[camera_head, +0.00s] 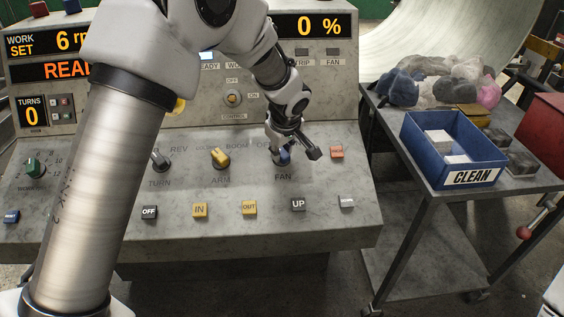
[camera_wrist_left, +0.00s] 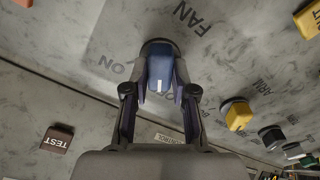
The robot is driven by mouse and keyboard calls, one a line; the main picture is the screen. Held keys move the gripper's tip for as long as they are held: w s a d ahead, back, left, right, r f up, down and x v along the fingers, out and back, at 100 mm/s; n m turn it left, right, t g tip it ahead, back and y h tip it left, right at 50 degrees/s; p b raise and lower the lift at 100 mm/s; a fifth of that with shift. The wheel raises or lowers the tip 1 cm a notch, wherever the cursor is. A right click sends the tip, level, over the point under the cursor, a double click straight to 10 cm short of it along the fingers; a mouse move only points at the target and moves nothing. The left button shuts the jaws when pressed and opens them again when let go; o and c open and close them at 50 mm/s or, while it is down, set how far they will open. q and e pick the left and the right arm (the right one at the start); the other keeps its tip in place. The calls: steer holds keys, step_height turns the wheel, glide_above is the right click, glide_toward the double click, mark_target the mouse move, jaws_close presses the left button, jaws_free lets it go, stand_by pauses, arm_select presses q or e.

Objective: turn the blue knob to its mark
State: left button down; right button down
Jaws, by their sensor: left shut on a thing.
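The blue knob (camera_wrist_left: 160,72) sits on the grey sloped console, by the FAN label. In the left wrist view my left gripper (camera_wrist_left: 160,88) has its two fingers on either side of it, shut on it. The mark itself is hard to make out. My right gripper is not seen.
A yellow ARM knob (camera_head: 220,157) and a black TURN knob (camera_head: 159,159) stand to the left. Buttons line the front, including UP (camera_head: 298,204). A red TEST button (camera_head: 337,152) is close on the right. A blue CLEAN box (camera_head: 432,150) stands on the side cart.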

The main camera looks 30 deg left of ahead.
arm_select(q)
steer(key=shift+s+f+n+b, duration=0.1)
steer(key=shift+f+n+b, duration=0.05)
steer(key=shift+n+b, duration=0.55)
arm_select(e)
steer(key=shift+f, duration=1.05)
arm_select(q)
steer(key=c, duration=1.2)
jaws_free()
steer(key=shift+o, duration=1.3)
steer(key=shift+a, duration=0.1)
steer(key=shift+a+f, duration=0.1)
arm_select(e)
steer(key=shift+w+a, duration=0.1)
arm_select(q)
steer(key=v, duration=1.2)
